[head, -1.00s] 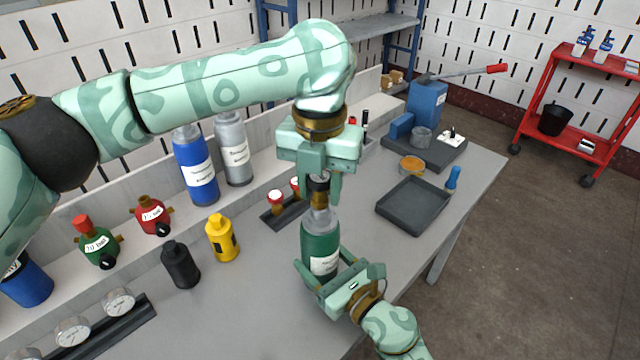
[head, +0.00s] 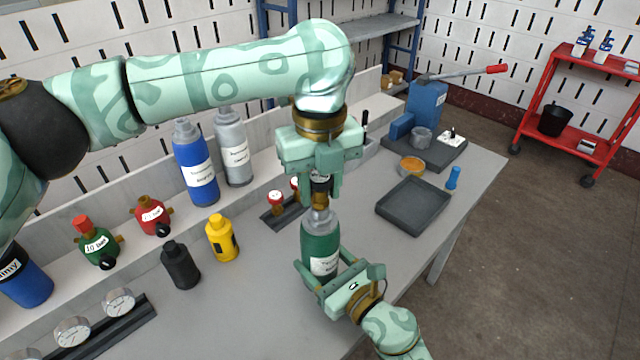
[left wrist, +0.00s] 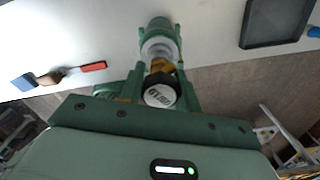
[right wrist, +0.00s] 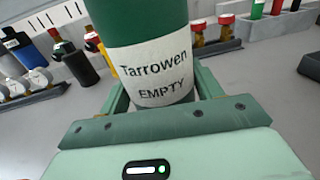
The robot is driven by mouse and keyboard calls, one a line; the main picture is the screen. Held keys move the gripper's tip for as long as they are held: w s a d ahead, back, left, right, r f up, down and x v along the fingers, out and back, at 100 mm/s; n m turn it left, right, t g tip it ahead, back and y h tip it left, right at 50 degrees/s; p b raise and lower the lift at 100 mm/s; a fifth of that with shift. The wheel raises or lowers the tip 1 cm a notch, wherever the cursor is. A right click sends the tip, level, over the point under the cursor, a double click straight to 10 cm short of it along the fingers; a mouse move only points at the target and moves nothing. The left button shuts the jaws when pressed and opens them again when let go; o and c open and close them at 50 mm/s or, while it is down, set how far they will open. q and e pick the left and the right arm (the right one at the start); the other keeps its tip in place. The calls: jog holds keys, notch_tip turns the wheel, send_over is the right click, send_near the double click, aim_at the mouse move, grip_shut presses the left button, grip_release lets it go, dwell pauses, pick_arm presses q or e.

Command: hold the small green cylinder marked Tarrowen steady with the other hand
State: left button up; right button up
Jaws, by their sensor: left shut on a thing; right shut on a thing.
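The small green cylinder (head: 320,242), with a grey shoulder, stands upright near the bench's front edge. In the right wrist view its label (right wrist: 155,72) reads "Tarrowen EMPTY". My right gripper (head: 338,274) is shut on its lower body, with a finger on each side. My left gripper (head: 322,188) is above the cylinder, pointing down, shut on a brass fitting (head: 320,202) with a black top. In the left wrist view the fitting's black top (left wrist: 161,92) bears a white label. The fitting is in line with the cylinder's neck; whether it is fastened there I cannot tell.
A yellow bottle (head: 221,238) and a black bottle (head: 180,265) stand to the left. Blue (head: 196,165) and silver (head: 234,150) cylinders stand behind. An empty dark tray (head: 413,206) lies to the right. Red (head: 152,215) and green (head: 98,243) regulators sit at the left.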

pick_arm(q)
jog(key=n, duration=0.6)
jog(key=n, duration=0.6)
jog(key=o, duration=1.1)
jog(key=shift+r, duration=0.15)
